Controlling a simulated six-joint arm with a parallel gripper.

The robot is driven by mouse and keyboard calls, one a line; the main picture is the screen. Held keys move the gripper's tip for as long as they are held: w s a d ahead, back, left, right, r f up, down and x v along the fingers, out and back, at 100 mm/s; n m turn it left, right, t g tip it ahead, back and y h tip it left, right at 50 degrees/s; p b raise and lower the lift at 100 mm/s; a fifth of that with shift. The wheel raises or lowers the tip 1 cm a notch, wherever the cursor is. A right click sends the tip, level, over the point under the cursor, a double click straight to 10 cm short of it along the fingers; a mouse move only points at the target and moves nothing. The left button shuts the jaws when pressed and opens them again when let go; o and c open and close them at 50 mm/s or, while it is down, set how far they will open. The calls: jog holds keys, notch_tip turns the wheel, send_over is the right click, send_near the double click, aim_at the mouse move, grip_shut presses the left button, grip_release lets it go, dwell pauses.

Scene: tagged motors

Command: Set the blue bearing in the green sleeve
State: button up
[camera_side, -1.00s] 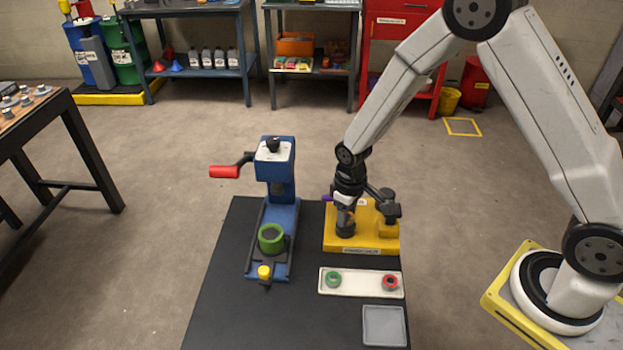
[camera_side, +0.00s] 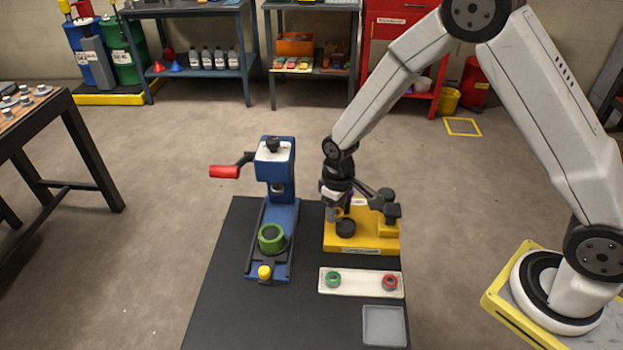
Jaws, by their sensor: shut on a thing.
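The green sleeve (camera_side: 271,248) stands upright on the base of the blue press (camera_side: 284,215), its dark opening facing up. My gripper (camera_side: 336,214) is above the left side of the yellow station (camera_side: 362,241), right of the press and apart from the sleeve. It is shut on a small part that is mostly hidden by the fingers; a little orange-brown shows there. I take it to be the blue bearing, as no blue ring shows elsewhere, but its colour cannot be made out. A black round post (camera_side: 346,229) on the yellow station stands just below my gripper and to its right.
A white tray (camera_side: 361,284) holds a green ring (camera_side: 333,279) and a red ring (camera_side: 390,283). A grey tray (camera_side: 384,326) lies in front of it. The press has a red handle (camera_side: 224,172) and a yellow knob (camera_side: 264,272). The black mat (camera_side: 250,320) is clear at front left.

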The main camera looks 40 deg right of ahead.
notch_tip(320, 180, up, 4)
send_over(271, 234)
jog(key=shift+f, duration=0.15)
jog(key=shift+f, duration=1.75)
jog(key=shift+f, duration=0.8)
dwell(2.2)
jog(key=o, duration=1.1)
jog(key=shift+o, duration=0.2)
jog(key=shift+r, duration=0.15)
